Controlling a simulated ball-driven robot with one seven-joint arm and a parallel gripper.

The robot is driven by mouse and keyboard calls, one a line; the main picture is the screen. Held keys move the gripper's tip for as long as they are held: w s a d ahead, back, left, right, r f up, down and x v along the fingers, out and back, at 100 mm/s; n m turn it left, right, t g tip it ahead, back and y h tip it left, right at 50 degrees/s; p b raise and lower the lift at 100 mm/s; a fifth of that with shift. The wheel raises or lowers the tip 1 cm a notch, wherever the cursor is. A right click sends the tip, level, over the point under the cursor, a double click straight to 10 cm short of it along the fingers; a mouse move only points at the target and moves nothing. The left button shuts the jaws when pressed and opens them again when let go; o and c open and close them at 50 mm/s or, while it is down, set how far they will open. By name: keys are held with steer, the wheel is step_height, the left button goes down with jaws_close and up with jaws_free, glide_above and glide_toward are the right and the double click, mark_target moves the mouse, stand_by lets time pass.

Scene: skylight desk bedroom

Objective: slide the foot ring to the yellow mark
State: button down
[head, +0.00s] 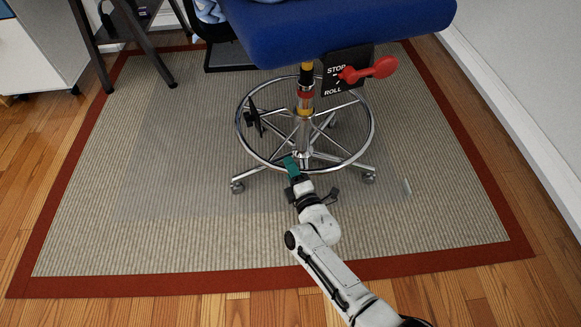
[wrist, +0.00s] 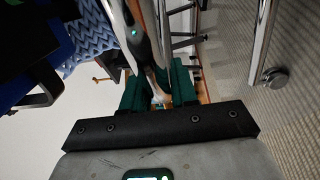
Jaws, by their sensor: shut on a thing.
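The chrome foot ring (head: 241,135) circles the column of the blue chair, above its wheeled base. My gripper (head: 291,166) is at the ring's front edge, its teal fingers shut on the tube. In the wrist view the gripper (wrist: 158,92) has a chrome tube of the foot ring (wrist: 147,35) between its fingers. The chair column (head: 306,90) carries yellow, dark and red bands. Yellow shows high on it (head: 306,72) and again low, near the ring's hub (head: 303,112). I cannot tell exactly how the hub lines up with either yellow part.
The blue seat (head: 345,28) overhangs the column. A black STOP/ROLL plate (head: 345,72) with a red lever (head: 380,67) hangs at its right. A black knob (head: 253,117) is inside the ring's left side. Casters (head: 238,187) stand on the rug (head: 150,220); the rug's left part is clear.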

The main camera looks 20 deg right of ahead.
steer(key=shift+w+r, duration=0.1)
steer(key=shift+r, duration=0.05)
steer(key=c, duration=1)
jaws_free()
steer(key=shift+o, duration=0.2)
steer(key=shift+s, duration=0.2)
steer(key=s+p, duration=0.4)
steer(key=s, duration=0.6)
steer(key=shift+s+f, duration=0.25)
